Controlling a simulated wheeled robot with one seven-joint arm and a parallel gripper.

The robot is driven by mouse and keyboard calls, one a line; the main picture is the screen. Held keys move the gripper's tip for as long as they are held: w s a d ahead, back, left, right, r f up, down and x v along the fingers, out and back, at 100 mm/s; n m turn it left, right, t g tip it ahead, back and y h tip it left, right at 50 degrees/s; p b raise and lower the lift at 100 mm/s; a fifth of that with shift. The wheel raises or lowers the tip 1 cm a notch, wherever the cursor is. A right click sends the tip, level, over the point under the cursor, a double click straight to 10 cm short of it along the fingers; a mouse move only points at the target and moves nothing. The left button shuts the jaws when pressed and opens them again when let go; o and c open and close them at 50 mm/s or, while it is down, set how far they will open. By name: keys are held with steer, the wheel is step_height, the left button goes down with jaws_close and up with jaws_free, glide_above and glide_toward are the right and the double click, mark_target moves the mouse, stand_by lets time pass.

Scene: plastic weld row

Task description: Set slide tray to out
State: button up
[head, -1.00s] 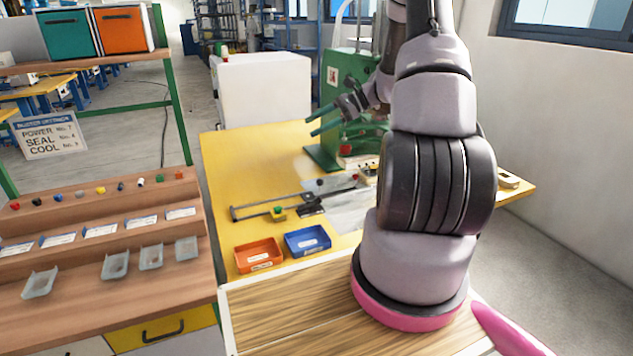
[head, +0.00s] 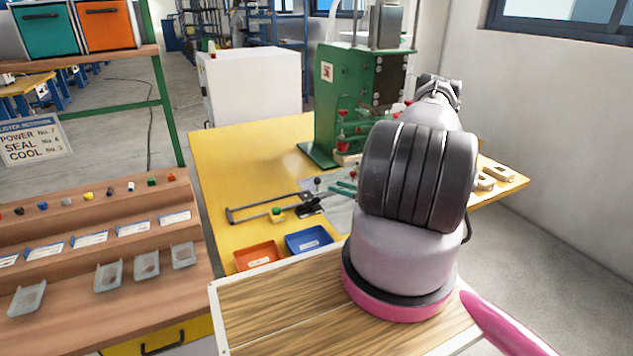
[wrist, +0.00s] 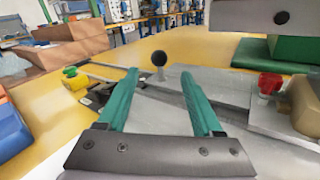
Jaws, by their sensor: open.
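The slide tray looks like a grey metal plate (head: 340,218) on the yellow bench, partly hidden by my arm in the head view. A black ball knob (head: 317,181) stands upright on its left part. In the wrist view the knob (wrist: 159,60) shows in the gap between my fingertips, a little beyond them. My gripper (wrist: 158,72) has teal fingers, spread open and empty, low over the plate. In the head view only the teal fingertips of my gripper (head: 343,188) show, just right of the knob.
A green press (head: 350,100) stands behind the plate, with red knobs. A black rail frame (head: 265,212) with a yellow-green block (head: 277,214) lies left. An orange bin (head: 257,256) and a blue bin (head: 309,240) sit in front. Bare yellow bench (head: 240,165) is behind the rail.

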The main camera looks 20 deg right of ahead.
mark_target(318, 180)
steer(key=x, duration=0.9)
steer(key=shift+w+a, duration=0.15)
steer(key=shift+a, duration=0.05)
jaws_close()
stand_by(1.1)
